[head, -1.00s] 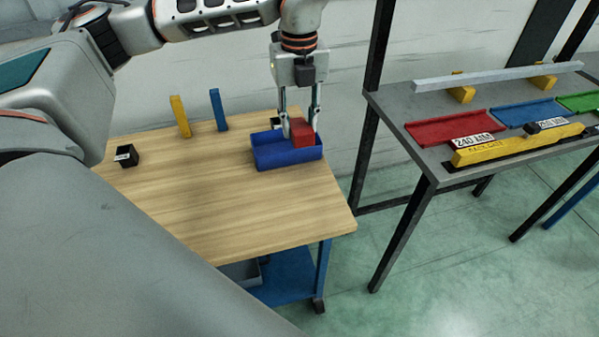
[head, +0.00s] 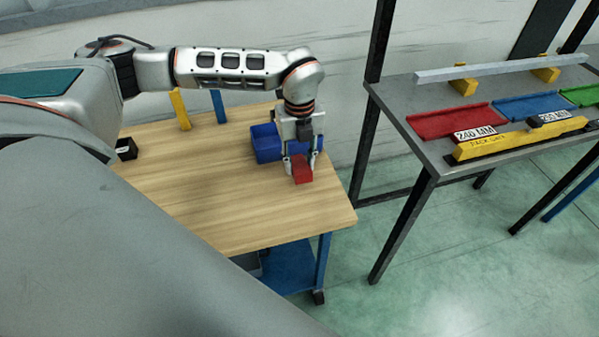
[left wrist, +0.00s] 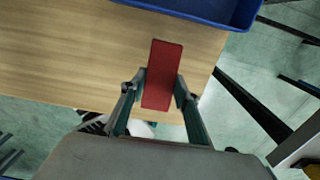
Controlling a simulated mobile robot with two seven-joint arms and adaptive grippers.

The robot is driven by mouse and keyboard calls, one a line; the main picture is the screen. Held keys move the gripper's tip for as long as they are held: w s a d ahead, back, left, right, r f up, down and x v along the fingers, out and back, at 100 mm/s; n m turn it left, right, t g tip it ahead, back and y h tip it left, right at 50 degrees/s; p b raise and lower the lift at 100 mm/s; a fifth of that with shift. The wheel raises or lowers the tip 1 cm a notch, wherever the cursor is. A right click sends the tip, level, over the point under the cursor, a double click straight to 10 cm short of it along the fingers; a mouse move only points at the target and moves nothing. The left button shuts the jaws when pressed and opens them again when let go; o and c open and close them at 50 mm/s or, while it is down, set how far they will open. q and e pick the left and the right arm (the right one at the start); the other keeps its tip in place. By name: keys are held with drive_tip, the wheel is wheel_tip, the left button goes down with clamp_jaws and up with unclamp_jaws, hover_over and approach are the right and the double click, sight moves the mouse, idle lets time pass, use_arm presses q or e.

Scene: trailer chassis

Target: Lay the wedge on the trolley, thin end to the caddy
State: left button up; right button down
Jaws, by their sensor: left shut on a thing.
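The red wedge (head: 302,172) is between the fingers of my left gripper (head: 300,164), over the front right part of the trolley's wooden top (head: 220,205). The wedge also shows in the left wrist view (left wrist: 163,75), its long side running toward the caddy. I cannot tell which end is thin, or whether it touches the top. The blue caddy (head: 265,143) stands behind the wedge, partly hidden by my gripper; its edge shows at the top of the left wrist view (left wrist: 222,14). My right gripper is not in view.
A yellow block (head: 180,110) and a blue block (head: 218,106) stand at the trolley's back. A small black box (head: 126,149) is at the left. The middle of the top is clear. A grey bench (head: 430,85) with coloured trays stands at the right.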

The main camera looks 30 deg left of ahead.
sight(300, 164)
use_arm(q)
wheel_tip(300, 164, down, 4)
drive_tip(key=shift+r, duration=0.15)
drive_tip(key=shift+f, duration=0.3)
drive_tip(key=shift+f, duration=0.15)
drive_tip(key=o, duration=1.1)
